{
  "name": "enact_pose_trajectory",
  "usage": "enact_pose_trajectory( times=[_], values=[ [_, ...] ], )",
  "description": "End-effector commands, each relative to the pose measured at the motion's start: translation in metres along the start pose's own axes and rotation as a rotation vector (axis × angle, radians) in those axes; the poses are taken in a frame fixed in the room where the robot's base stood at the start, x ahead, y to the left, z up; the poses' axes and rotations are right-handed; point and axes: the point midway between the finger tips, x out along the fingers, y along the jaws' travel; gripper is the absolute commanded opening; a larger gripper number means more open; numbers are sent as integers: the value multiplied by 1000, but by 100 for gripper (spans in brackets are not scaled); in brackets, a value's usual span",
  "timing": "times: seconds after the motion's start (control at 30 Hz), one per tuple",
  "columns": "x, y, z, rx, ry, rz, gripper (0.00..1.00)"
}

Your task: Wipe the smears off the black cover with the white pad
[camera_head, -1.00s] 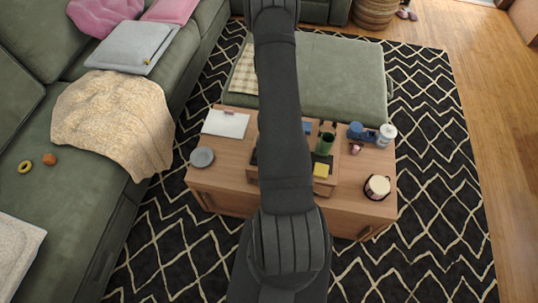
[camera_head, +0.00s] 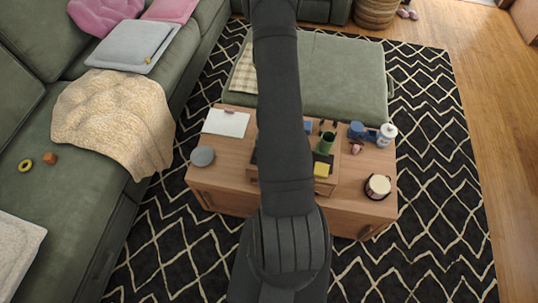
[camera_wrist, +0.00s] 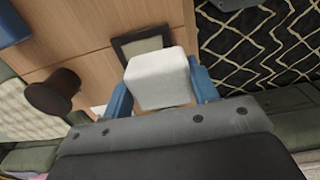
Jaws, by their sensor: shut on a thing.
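My gripper (camera_wrist: 162,90) shows in the wrist view, its blue fingers shut on the white pad (camera_wrist: 160,75). The pad is a pale block between the fingertips. Just beyond it lies a flat, dark-edged thing with a pale middle (camera_wrist: 128,47), partly hidden by the pad; it may be the black cover, but I cannot tell, nor whether the pad touches it. I cannot make out smears. In the head view my arm hides the middle of the wooden table (camera_head: 225,165); a dark edge (camera_head: 253,158) shows beside the arm. My gripper is not visible there.
The table holds a white sheet (camera_head: 226,122), a grey round thing (camera_head: 203,156), a green cup (camera_head: 325,143), a yellow block (camera_head: 321,170), a white-lidded jar (camera_head: 388,134) and a round dark-rimmed thing (camera_head: 378,187). A dark knob-like thing (camera_wrist: 52,94) stands left in the wrist view.

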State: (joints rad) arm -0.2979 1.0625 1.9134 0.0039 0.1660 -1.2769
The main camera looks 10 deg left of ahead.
Motion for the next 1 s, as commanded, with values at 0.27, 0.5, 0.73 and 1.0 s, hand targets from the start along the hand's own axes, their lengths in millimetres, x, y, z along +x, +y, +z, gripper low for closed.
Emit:
enact_pose_trajectory(
  times=[0.27,0.5,0.73,1.0],
  values=[
    [-26,1,0,0,1,2,33],
    [-44,1,0,0,1,2,33],
    [-50,0,0,0,0,1,33],
    [-50,0,0,0,0,1,33]
  ],
)
